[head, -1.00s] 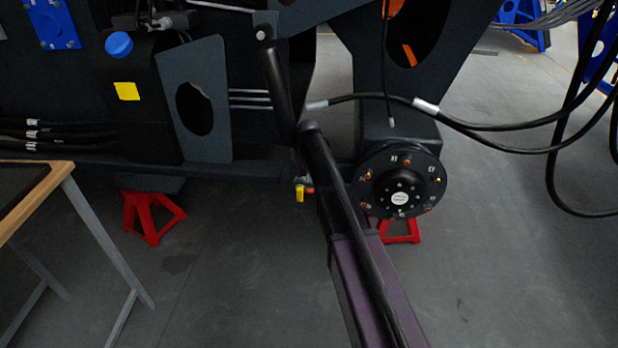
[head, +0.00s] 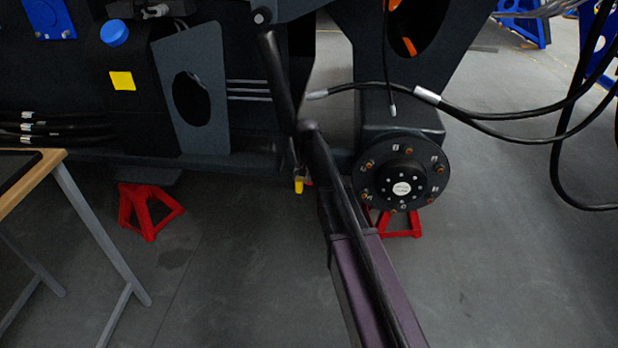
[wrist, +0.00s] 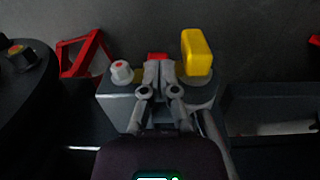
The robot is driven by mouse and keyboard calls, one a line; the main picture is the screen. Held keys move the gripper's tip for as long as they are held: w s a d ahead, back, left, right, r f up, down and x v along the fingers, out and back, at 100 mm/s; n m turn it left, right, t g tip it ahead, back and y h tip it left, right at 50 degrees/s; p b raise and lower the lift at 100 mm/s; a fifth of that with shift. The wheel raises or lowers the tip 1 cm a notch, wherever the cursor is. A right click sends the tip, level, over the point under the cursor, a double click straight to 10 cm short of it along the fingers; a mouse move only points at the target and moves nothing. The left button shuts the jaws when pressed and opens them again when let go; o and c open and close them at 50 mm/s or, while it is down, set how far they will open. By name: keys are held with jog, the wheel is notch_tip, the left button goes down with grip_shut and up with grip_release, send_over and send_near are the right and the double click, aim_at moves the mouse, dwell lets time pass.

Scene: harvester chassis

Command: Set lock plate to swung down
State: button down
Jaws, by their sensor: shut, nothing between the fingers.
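My gripper (wrist: 158,72) is shut and empty in the wrist view, its fingertips up against or just in front of a small red part (wrist: 158,56). The red part sits on a grey block (wrist: 118,104), between a white knob with a red centre (wrist: 122,70) and an upright yellow handle (wrist: 197,53). The red part may be the lock plate, but I cannot tell for sure; the fingers hide most of it. Whether they touch it is unclear. In the head view the yellow handle (head: 299,185) hangs below the chassis beam, beside my arm, with a sliver of red (head: 309,183) next to it.
A black round hub (head: 402,188) with several studs is right of my arm. Red stands (head: 148,212) are under the chassis. Black hoses (head: 480,122) hang at right. A wooden-edged table (head: 40,182) stands at left. The floor between is clear.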

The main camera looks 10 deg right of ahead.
jog(key=shift+f, duration=0.1)
jog(key=shift+w+a+f+b, duration=0.1)
jog(key=shift+a+f+b, duration=0.2)
jog(key=shift+f+b, duration=0.35)
jog(key=shift+r, duration=0.25)
jog(key=shift+r+p, duration=0.7)
jog(key=shift+p, duration=0.15)
jog(key=shift+f, duration=0.1)
